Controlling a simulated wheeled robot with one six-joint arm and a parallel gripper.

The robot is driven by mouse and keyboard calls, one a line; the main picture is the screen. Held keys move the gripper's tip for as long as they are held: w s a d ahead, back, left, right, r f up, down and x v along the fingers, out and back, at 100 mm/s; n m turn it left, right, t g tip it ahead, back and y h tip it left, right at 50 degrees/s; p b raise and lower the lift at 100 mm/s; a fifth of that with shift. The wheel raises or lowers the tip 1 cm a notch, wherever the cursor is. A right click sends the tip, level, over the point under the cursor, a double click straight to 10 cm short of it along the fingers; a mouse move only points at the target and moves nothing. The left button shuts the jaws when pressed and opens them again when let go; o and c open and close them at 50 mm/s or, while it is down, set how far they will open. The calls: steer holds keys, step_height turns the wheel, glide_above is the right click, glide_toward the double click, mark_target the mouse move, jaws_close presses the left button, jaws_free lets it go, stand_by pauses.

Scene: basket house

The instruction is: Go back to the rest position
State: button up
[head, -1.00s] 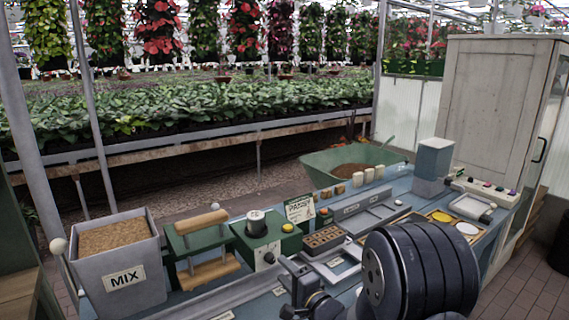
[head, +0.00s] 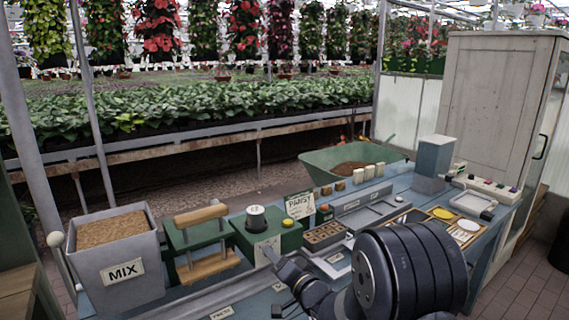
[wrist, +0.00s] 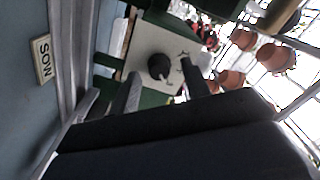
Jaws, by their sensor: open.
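My gripper (head: 271,255) is low in the head view, at the front face of a green machine (head: 255,238) with a round white-and-black top piece and a yellow button. In the wrist view my gripper (wrist: 161,76) has its two dark fingers apart, with nothing held between them. A black knob (wrist: 160,67) on the machine's pale panel (wrist: 150,45) shows in the gap between the fingers. I cannot tell whether a finger touches the knob or panel. My dark arm covers the front right of the bench.
A grey MIX bin (head: 118,285) and a green press with wooden bars (head: 203,215) stand left. A brown cell tray (head: 325,233), a PANSY sign (head: 300,204) and a grey-blue post (head: 433,165) are along the bench. A SOW label (wrist: 42,60) shows in the wrist view. A green wheelbarrow (head: 320,167) stands behind.

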steer(key=n, duration=0.7)
steer(key=s+n, duration=0.1)
steer(key=n, duration=0.2)
steer(key=shift+d+b, duration=0.15)
steer(key=shift+b, duration=0.15)
steer(key=shift+r, duration=0.15)
stand_by(0.3)
